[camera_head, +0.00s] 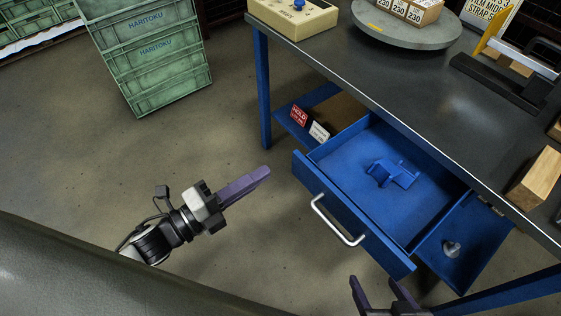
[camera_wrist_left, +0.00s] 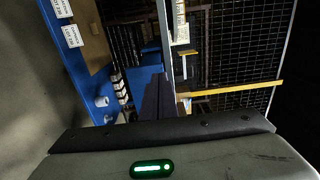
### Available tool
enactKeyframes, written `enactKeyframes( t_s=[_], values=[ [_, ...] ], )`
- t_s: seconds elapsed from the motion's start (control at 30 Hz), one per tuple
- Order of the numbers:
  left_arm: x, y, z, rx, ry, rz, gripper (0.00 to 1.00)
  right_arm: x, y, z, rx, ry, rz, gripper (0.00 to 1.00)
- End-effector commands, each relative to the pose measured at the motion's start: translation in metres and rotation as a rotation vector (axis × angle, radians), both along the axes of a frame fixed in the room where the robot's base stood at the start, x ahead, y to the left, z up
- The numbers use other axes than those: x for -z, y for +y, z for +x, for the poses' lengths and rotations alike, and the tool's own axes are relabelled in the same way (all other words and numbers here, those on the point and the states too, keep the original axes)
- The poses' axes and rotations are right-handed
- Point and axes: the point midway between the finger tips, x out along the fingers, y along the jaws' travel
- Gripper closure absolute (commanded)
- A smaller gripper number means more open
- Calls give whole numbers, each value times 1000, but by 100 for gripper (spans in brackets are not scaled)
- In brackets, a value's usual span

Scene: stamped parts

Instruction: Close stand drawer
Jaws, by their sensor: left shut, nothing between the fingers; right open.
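The blue stand drawer (camera_head: 345,225) stands pulled out from under the dark-topped stand (camera_head: 400,100). It has a curved silver handle (camera_head: 338,222) on its front. A blue part (camera_head: 392,173) lies inside it. My left gripper (camera_head: 262,174) is shut and empty, to the left of the drawer front and apart from it. In the left wrist view its dark fingers (camera_wrist_left: 157,98) are together. My right gripper (camera_head: 384,296) is open, at the bottom edge below the drawer's near corner; only its fingers show. I cannot tell whether it touches the drawer.
A blue stand leg (camera_head: 262,90) and a shelf with red and white tags (camera_head: 299,116) are left of the drawer. A small metal piece (camera_head: 451,248) sits on the shelf at right. Green crates (camera_head: 155,55) stand at the back left. The floor before the drawer is clear.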

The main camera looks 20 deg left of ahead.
Motion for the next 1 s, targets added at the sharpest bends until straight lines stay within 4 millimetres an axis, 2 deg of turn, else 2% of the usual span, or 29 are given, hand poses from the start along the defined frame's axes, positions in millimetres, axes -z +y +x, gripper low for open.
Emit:
enactKeyframes(
  t_s=[0.03,0.2,0.37,1.0],
  values=[
    [-1,-7,10,0,-4,-2,100,1,0,0,1,0,-1,36],
    [0,-25,35,0,-2,-3,100,2,-1,0,1,0,-1,36],
    [0,-35,48,-1,1,-3,100,3,-1,1,1,0,-1,36],
    [0,-37,58,-13,2,-3,100,3,-1,0,1,0,-1,36]
  ],
)
